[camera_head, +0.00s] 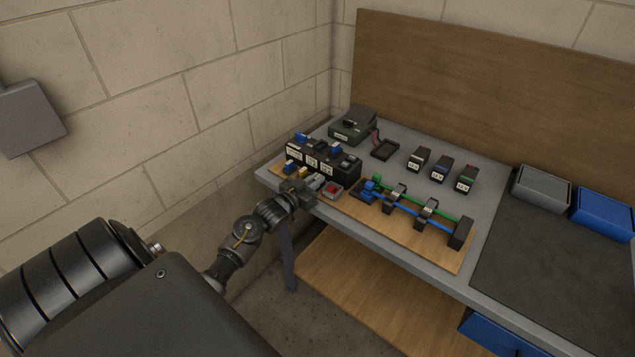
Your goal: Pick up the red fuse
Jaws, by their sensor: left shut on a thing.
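My left gripper (314,183) is at the front left of the workbench, low over the wooden board. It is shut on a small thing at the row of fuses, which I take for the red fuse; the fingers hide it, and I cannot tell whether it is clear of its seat. A blue fuse (290,167) and a yellow fuse (303,172) stand just behind the gripper, in front of the black breaker blocks (340,165). A grey box with a red top part (333,189) is just right of the fingertips. My right gripper is not in view.
Green and blue tubes (440,228) in black clamps run along the board (400,233) to the right. A dark green device (352,125), a black tray (385,149) and several small labelled blocks (440,169) stand behind. Grey (541,189) and blue (602,214) bins are at right.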

